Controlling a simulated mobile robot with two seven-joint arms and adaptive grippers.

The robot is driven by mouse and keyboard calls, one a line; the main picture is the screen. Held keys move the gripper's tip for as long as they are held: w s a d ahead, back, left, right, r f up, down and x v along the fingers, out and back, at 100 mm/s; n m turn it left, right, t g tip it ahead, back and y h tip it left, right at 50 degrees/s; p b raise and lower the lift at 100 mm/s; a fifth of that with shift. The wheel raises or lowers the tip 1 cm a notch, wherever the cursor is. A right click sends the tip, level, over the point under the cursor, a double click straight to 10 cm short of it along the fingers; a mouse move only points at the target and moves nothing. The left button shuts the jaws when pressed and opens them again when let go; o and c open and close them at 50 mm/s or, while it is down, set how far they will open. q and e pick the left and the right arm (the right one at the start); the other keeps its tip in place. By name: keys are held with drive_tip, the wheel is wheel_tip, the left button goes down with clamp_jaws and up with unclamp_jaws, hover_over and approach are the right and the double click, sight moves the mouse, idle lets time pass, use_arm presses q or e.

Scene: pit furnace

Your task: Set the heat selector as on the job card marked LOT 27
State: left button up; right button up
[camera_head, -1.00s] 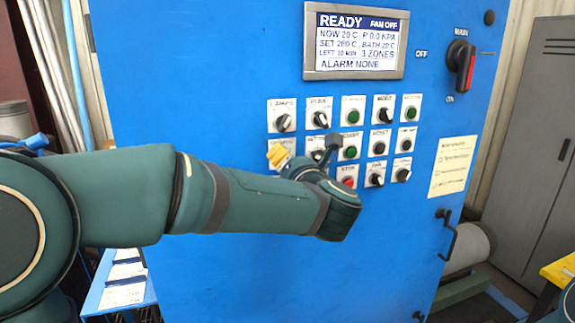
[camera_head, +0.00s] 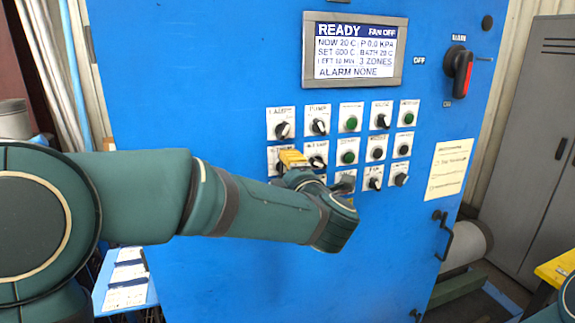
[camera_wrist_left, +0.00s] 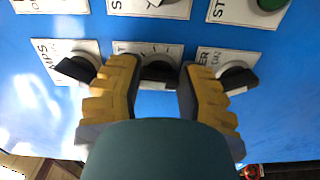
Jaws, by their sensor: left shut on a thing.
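The control panel (camera_head: 230,95) is blue, with rows of knobs and buttons on white labels. My left gripper (camera_head: 292,158) reaches to the lower left of these rows. In the left wrist view its two yellow-padded fingers (camera_wrist_left: 158,85) are shut on a black selector knob (camera_wrist_left: 158,70), one on each side. Part of its label shows, with scale marks, but I cannot read its name or setting. The display (camera_head: 355,50) reads READY, FAN OFF, SET 600 C, ALARM NONE. Several cards (camera_head: 128,272) lie at the lower left; their writing, including any LOT 27, is too small to read.
Other black knobs sit close on both sides, left (camera_wrist_left: 76,69) and right (camera_wrist_left: 237,78). A paper notice (camera_head: 449,168) and a black handle (camera_head: 443,232) are on the panel's right side.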

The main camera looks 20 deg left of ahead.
use_arm(q)
drive_tip(key=shift+r+m+p, duration=0.1)
drive_tip(key=shift+m+p, duration=0.25)
drive_tip(key=shift+m, duration=0.45)
drive_tip(key=o, duration=1.2)
drive_tip(key=shift+f, duration=0.2)
